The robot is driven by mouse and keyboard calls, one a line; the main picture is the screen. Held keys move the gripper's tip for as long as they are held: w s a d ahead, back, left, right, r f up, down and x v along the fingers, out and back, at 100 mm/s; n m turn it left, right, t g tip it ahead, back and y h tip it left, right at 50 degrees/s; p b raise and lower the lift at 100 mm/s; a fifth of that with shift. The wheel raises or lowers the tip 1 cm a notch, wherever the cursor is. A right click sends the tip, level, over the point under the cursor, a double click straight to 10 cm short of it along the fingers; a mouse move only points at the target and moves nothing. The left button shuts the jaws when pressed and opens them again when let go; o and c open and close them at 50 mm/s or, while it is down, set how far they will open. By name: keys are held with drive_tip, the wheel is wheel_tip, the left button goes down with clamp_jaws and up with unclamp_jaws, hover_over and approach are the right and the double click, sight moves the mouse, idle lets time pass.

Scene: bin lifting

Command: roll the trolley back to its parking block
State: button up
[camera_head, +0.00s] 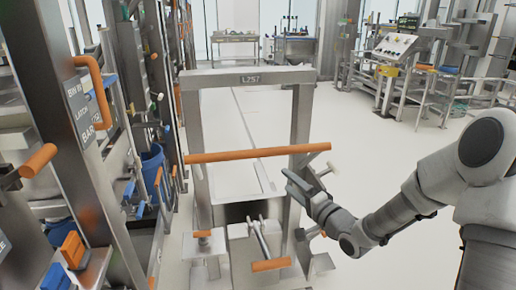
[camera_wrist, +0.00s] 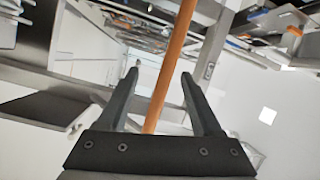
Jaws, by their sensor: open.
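My gripper (camera_head: 291,180) is just below the right part of this bar. In the wrist view, the orange bar (camera_wrist: 173,60) runs lengthwise between the two spread dark fingers of my gripper (camera_wrist: 160,78). The fingers are open, and I cannot tell how far the bar is from them in depth. The trolley's lower part carries a metal lever with an orange grip (camera_head: 271,265). I cannot make out the parking block.
A control console (camera_head: 395,45) stands at the back right. The pale floor (camera_head: 370,140) is clear behind the trolley and to its right.

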drive_tip(key=w+a+r+m+t+y+b, duration=0.1)
drive_tip(key=w+a+r+b, duration=0.1)
drive_tip(key=w+a, duration=0.8)
drive_tip(key=w+r, duration=0.1)
drive_tip(key=w, duration=0.1)
drive_tip(key=shift+w+a+r+m+y, duration=0.3)
drive_tip(key=shift+w+a, duration=0.1)
drive_tip(key=shift+c, duration=0.2)
clamp_jaws()
idle(1.1)
